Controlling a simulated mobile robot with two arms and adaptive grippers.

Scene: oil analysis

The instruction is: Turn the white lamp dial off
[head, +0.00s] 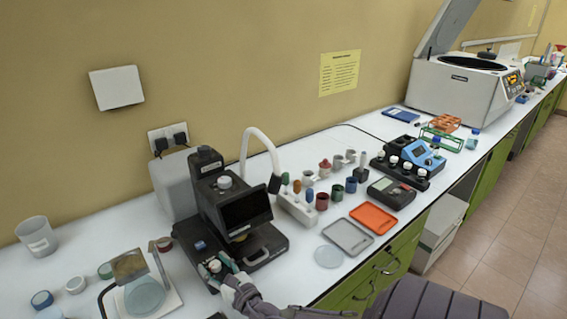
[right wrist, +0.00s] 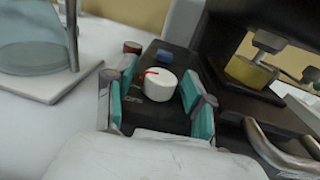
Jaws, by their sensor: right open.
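The white lamp dial (right wrist: 160,86) is a round knob with a red mark on its left side, on the black base of the instrument (right wrist: 180,122) in the right wrist view. In the head view the dial (head: 214,266) shows small at the front left of the black instrument (head: 232,208). My right gripper (head: 223,268) is at the dial. In the right wrist view its teal-padded fingers (right wrist: 158,90) are open, one on each side of the dial. Gaps seem to show between pads and dial; contact is not clear. My left gripper is not in view.
A blue button (right wrist: 136,57) sits behind the dial. A white rack of coloured-top bottles (head: 297,207) and a grey tray (head: 347,236) lie to the right. Bare white table shows in front of the rack.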

